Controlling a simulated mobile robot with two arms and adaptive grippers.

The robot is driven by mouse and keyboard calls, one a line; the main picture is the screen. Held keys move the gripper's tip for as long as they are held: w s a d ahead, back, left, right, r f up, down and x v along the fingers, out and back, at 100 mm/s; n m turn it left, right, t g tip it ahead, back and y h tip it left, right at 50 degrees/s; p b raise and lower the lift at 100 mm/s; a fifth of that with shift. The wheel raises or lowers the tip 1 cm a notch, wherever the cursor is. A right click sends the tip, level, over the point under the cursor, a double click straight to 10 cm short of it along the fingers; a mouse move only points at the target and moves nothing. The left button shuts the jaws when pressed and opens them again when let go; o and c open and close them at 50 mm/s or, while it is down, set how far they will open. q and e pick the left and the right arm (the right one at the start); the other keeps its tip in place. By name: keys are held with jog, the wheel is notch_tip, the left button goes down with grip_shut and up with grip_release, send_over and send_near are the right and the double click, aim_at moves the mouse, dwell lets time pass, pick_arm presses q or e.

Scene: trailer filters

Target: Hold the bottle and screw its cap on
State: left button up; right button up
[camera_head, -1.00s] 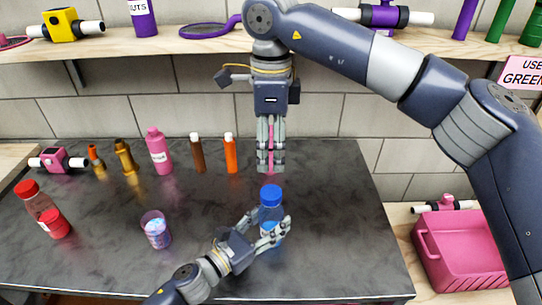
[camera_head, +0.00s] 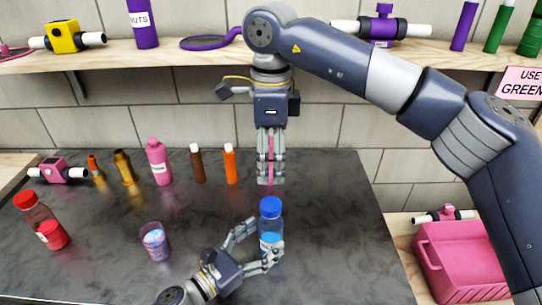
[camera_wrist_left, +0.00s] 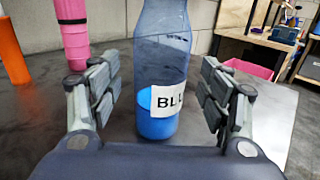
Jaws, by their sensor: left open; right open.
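A clear blue bottle (camera_head: 268,243) stands upright on the dark counter, with a blue cap (camera_head: 270,206) sitting on its top. I cannot tell how tight the cap is. In the left wrist view the bottle (camera_wrist_left: 163,60) shows its label and stands between my left fingers, with a gap on both sides; its top is out of frame. My left gripper (camera_head: 255,246) is open around the bottle's lower part. My right gripper (camera_head: 270,183) is open, pointing down, and appears above and behind the cap, apart from it.
A pink tube (camera_wrist_left: 72,30) and an orange tube (camera_head: 230,164) stand behind the bottle. A brown tube (camera_head: 197,163), a pink bottle (camera_head: 158,162), a cup (camera_head: 155,241) and a red-capped bottle (camera_head: 40,218) stand to the left. The counter right of the bottle is clear.

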pick_arm(q)
jog(key=v, duration=0.8)
jog(key=shift+s+a, duration=0.25)
jog(key=shift+s, duration=0.05)
